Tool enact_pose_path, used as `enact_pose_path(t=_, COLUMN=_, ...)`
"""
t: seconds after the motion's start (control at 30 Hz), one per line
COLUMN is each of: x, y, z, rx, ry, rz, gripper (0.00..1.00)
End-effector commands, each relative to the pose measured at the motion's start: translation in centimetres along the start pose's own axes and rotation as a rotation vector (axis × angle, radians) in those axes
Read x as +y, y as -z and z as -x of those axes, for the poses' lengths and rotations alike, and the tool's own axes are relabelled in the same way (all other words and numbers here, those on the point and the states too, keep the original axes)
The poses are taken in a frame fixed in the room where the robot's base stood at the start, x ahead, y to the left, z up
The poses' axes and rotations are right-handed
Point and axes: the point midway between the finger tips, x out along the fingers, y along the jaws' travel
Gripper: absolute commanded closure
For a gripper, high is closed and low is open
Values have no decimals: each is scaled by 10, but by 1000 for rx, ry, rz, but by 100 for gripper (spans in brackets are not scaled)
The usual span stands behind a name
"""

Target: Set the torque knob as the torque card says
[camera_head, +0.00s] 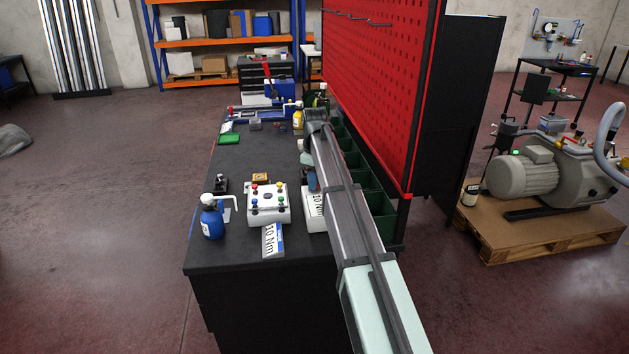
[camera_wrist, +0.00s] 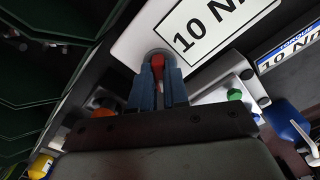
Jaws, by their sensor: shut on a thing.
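The torque card (camera_head: 272,241) lies at the near end of the black bench and reads 10 Nm. Part of it, with a blue band, shows in the wrist view (camera_wrist: 290,50). A white unit (camera_head: 314,212) with a label reading 10 Nm stands right of the card, partly hidden by my arm. In the wrist view, a red knob (camera_wrist: 158,62) sits on this unit (camera_wrist: 140,38) beside the label. My gripper (camera_wrist: 159,77) has its blue fingers shut on the red knob. Where the knob points cannot be told. The head view mostly hides my gripper.
A white box (camera_head: 268,212) with several coloured knobs stands left of the unit. A blue bottle (camera_head: 212,222) stands at the bench's left edge. Green bins (camera_head: 372,200) and a red pegboard (camera_head: 375,80) line the right side. The bench middle is mostly clear.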

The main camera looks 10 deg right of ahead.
Motion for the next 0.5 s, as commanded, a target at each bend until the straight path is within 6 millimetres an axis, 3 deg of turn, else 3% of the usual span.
enact_pose_path(t=0.5, x=0, y=0, z=0, rx=0, ry=0, rz=-166, gripper=100)
